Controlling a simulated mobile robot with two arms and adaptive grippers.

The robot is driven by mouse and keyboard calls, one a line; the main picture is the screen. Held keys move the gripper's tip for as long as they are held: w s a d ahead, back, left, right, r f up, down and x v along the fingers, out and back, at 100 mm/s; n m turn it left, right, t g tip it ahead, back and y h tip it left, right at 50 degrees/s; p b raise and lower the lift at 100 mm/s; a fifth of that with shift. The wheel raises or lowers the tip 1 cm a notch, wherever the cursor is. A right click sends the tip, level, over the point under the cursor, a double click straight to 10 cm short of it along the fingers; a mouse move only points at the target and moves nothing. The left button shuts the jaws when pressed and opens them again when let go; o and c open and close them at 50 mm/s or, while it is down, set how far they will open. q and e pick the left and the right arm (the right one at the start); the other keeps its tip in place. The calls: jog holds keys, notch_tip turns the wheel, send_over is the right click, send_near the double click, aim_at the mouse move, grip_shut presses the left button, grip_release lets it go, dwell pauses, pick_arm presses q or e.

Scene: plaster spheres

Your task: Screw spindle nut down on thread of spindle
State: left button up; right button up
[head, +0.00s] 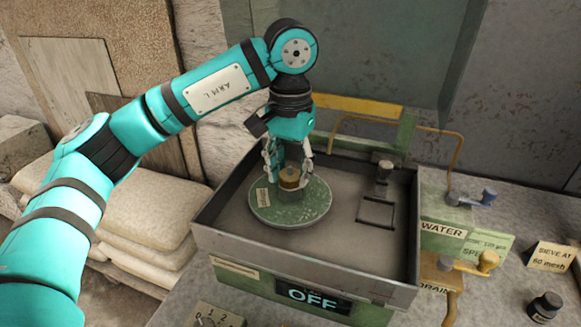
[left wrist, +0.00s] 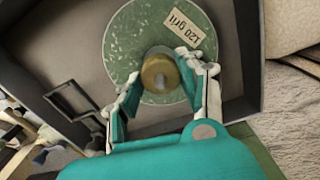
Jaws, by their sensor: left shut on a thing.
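The brass-coloured spindle nut (head: 289,178) sits at the middle of a round green speckled disc (head: 310,212) inside a grey tray. In the left wrist view the nut (left wrist: 152,72) is round, and a small grey end, apparently the spindle (left wrist: 161,81), shows in its middle. The rest of the spindle and its thread are hidden. My left gripper (head: 288,172) points down from above, with its fingers on either side of the nut and shut on it. In the left wrist view the left gripper (left wrist: 158,80) reaches over the disc. How far down the nut sits cannot be told.
The tray's raised rim (head: 290,249) surrounds the disc. A small post (head: 385,170) and a dark square frame (head: 377,211) stand right of it. A yellow pipe (head: 440,131), water and drain valves and a jar (head: 544,306) are farther right. Sacks (head: 150,210) lie left.

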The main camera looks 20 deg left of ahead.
pick_arm(q)
jog(key=m, duration=0.6)
jog(key=shift+m, duration=0.3)
jog(key=o, duration=1.3)
jog(key=shift+c, duration=1.2)
